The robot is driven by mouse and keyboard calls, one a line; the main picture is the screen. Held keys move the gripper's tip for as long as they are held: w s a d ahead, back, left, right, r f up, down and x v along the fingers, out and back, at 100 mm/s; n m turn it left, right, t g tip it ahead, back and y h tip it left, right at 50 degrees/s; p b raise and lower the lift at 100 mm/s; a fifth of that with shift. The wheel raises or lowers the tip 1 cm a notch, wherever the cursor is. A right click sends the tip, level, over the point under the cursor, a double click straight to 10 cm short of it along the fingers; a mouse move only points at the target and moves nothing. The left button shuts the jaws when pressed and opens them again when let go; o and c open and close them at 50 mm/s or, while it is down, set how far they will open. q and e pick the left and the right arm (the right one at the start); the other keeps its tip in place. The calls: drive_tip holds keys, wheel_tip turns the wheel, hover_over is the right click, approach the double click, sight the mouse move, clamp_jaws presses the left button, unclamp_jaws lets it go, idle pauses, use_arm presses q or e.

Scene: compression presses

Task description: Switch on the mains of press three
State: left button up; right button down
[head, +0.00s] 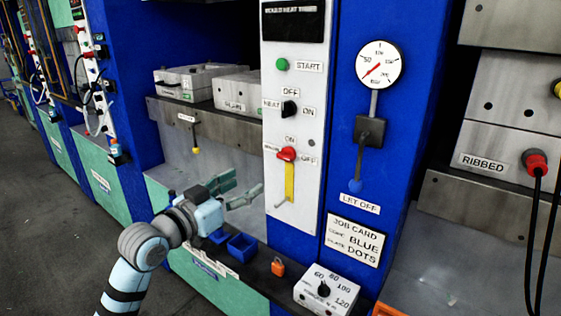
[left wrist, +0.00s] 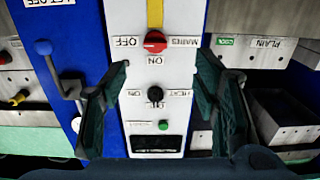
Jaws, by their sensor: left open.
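The white control panel (head: 292,130) has a dark sign (head: 293,22) on top that seems to end in THREE. Its red mains switch (head: 287,154) has ON above it and OFF to its right. The switch also shows upside down in the left wrist view (left wrist: 155,41), where its grip lies about level, along the line to OFF. My left gripper (head: 246,190) is open and empty, left of and lower than the switch. In the left wrist view its fingers (left wrist: 163,66) stand on either side of the panel, apart from the switch. My right gripper is not in view.
Close by are the black heat knob (head: 289,108), the green start button (head: 281,64) and a yellow strip with a metal handle (head: 289,185). A blue-knobbed lever (head: 355,185) hangs right. Blue bins (head: 242,247), an orange padlock (head: 278,267) and a dial box (head: 327,289) stand below.

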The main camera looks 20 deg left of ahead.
sight(283, 158)
use_arm(q)
drive_tip(key=x, duration=0.4)
drive_tip(key=r+x, duration=0.1)
drive_tip(key=x, duration=0.9)
drive_tip(key=shift+d+r, duration=0.2)
drive_tip(key=shift+d, duration=0.2)
drive_tip(key=c, duration=1.2)
drive_tip(key=shift+o, duration=0.2)
